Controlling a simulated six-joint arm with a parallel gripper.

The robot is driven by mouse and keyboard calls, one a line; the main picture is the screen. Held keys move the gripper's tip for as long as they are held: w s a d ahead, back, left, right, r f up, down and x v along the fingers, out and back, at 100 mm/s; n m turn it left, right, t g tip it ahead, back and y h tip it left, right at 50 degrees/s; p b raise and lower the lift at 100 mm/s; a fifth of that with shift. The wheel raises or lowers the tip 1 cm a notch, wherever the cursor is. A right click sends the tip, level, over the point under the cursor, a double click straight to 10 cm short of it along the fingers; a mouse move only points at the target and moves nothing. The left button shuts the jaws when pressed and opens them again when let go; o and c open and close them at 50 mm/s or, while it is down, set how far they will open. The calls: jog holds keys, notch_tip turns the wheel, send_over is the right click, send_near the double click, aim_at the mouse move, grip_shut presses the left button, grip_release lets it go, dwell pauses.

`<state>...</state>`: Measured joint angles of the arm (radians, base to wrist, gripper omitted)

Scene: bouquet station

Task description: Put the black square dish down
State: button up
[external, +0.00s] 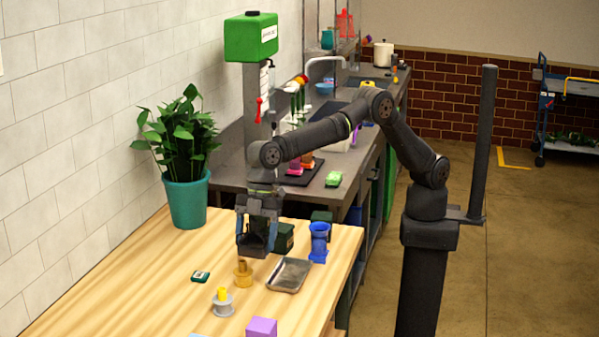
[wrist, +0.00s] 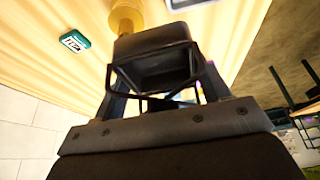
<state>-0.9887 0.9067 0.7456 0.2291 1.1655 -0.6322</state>
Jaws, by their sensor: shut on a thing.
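My gripper (external: 258,226) points down over the wooden table (external: 130,300). It is shut on the black square dish (external: 252,243), which hangs between the fingers above the table. In the wrist view the dish (wrist: 155,55) sits between the two fingers, its hollow side partly facing the camera. Part of the dish is hidden by the fingers in the external view.
Close by are a yellow-brown spool-like piece (external: 243,274), a metal tray (external: 289,275), a small green box (external: 201,276), a grey-and-yellow piece (external: 222,302), a blue cup-like piece (external: 319,243) and a purple block (external: 261,328). A potted plant (external: 187,200) stands at the back. The table's left front is clear.

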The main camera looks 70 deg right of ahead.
jog(key=w+d+m+t, duration=0.2)
jog(key=w+d+m, duration=0.2)
jog(key=w+d, duration=1.6)
jog(key=s+a+f, duration=0.1)
jog(key=a+f, duration=0.1)
jog(key=a, duration=0.1)
jog(key=s+a+f, duration=0.1)
jog(key=a+f, duration=0.1)
jog(key=a, duration=0.1)
jog(key=s+a+f, duration=0.2)
jog(key=a, duration=0.1)
jog(key=shift+a+f, duration=0.3)
jog(key=shift+a, duration=0.05)
jog(key=shift+f, duration=1.9)
jog(key=shift+f, duration=0.15)
jog(key=o, duration=2)
jog(key=shift+s, duration=0.1)
jog(key=v, duration=1.2)
